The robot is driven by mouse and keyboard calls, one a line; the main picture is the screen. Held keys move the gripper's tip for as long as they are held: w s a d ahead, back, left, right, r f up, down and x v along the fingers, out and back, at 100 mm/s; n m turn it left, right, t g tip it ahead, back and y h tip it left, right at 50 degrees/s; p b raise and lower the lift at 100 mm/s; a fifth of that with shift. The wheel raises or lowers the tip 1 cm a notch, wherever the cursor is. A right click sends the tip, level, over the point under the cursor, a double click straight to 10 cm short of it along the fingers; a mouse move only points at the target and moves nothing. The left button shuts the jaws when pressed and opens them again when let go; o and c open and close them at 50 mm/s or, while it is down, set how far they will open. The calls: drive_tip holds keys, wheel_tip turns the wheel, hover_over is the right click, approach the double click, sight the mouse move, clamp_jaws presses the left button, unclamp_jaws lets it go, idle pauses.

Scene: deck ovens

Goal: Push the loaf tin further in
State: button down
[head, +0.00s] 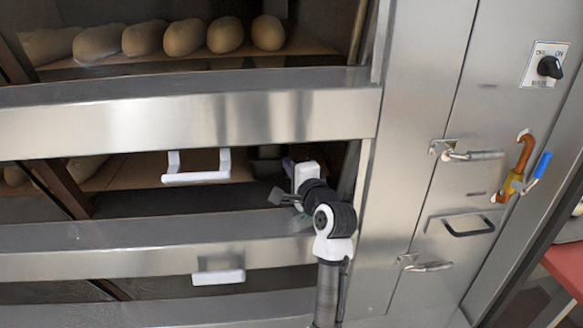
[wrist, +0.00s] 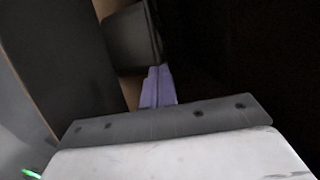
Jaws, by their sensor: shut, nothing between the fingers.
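The loaf tin looks like a dark grey box (wrist: 130,38) in the wrist view, just beyond my fingertips. In the head view it seems to be the dark shape (head: 265,168) inside the middle deck, left of my gripper. My gripper (wrist: 160,72) is shut and empty, its lavender fingers together and pointing into the oven. Their tips are close to the near right corner of the tin; I cannot tell if they touch.
The steel oven front (head: 190,118) and the lower door (head: 130,262) frame the opening. Pale loaves (head: 185,37) sit on the upper deck. A white handle (head: 197,176) hangs across the opening on the left. The deck's right side wall is close to my arm.

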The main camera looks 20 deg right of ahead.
sight(263, 169)
drive_tip(key=shift+w, duration=0.1)
drive_tip(key=w, duration=0.1)
drive_tip(key=w+p, duration=0.1)
drive_tip(key=w, duration=0.1)
drive_tip(key=shift+w+a+r, duration=0.15)
drive_tip(key=shift+w+a, duration=0.05)
drive_tip(key=shift+a, duration=0.05)
drive_tip(key=shift+w+p, duration=0.3)
drive_tip(key=shift+w, duration=0.2)
drive_tip(key=shift+s, duration=0.2)
